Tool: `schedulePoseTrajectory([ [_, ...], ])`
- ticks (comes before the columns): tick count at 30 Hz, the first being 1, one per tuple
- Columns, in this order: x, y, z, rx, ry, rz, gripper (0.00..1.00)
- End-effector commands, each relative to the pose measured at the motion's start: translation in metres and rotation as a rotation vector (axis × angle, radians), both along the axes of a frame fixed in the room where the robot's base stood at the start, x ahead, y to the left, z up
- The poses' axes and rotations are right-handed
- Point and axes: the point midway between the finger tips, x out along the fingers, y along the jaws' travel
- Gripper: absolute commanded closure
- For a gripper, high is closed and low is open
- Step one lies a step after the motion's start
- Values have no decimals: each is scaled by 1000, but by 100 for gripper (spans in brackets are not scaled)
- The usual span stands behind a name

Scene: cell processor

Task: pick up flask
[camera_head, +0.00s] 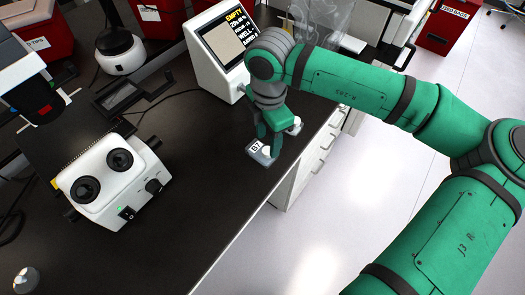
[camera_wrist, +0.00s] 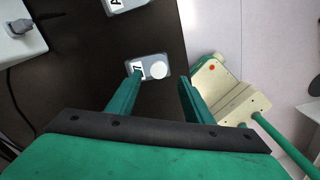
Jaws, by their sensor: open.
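A small grey flask (camera_head: 262,158) with a white label, which seems to read B7, and a round white cap lies on the dark bench near its right edge. It also shows in the wrist view (camera_wrist: 153,67), just beyond my fingertips. My gripper (camera_head: 268,138) is over the flask in the head view, pointing down and partly covering it. In the wrist view my gripper (camera_wrist: 158,78) is open, with the left finger overlapping the flask's label end and the right finger beyond its cap end. I cannot tell the height gap. A second flask (camera_wrist: 122,5), labelled A, is cut off at the top.
A white device with a screen (camera_head: 222,45) stands behind the gripper. A white microscope (camera_head: 112,175) stands on the left. Red boxes (camera_head: 38,30) are at the back left. The bench (camera_head: 190,225) in front is mostly clear.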

Motion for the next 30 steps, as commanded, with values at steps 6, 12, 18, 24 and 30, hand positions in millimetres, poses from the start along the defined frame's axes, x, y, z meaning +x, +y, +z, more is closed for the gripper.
schedulePoseTrajectory([
  [6,2,0,-26,4,3,-1,53],
  [12,3,-1,-48,3,2,-2,53],
  [18,3,-1,-52,1,0,-2,53],
  [24,3,-1,-52,1,1,-2,77],
  [30,3,-1,-52,1,1,-2,98],
])
